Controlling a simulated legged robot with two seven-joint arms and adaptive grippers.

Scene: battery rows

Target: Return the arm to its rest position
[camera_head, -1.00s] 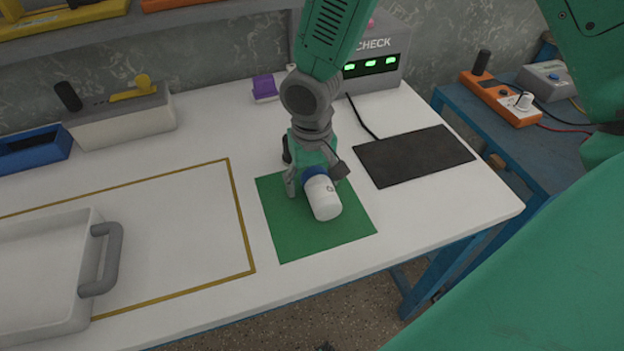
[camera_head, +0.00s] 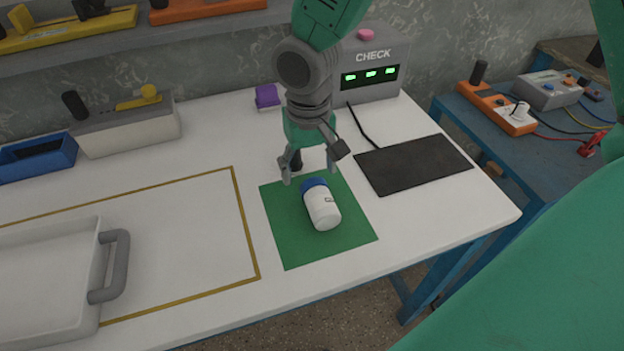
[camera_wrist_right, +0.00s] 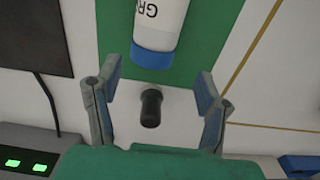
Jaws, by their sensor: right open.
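My right gripper (camera_head: 309,172) is open and empty, above the back edge of the green mat (camera_head: 285,247). A white bottle with a blue cap (camera_head: 322,207) lies on its side on the mat, just in front of the fingers and apart from them. In the right wrist view the open fingers (camera_wrist_right: 157,100) frame a small black cylinder (camera_wrist_right: 151,108) standing on the white table; the bottle (camera_wrist_right: 160,22) lies beyond the fingertips. In the head view the cylinder is partly hidden behind the gripper. My left gripper is in neither view.
A grey CHECK box (camera_head: 375,62) with green lights stands behind, cabled to a black pad (camera_head: 413,164). A purple object (camera_head: 267,95) is near it. A white tray with a grey handle (camera_head: 118,265) is at left. A blue side table (camera_head: 545,150) holds instruments.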

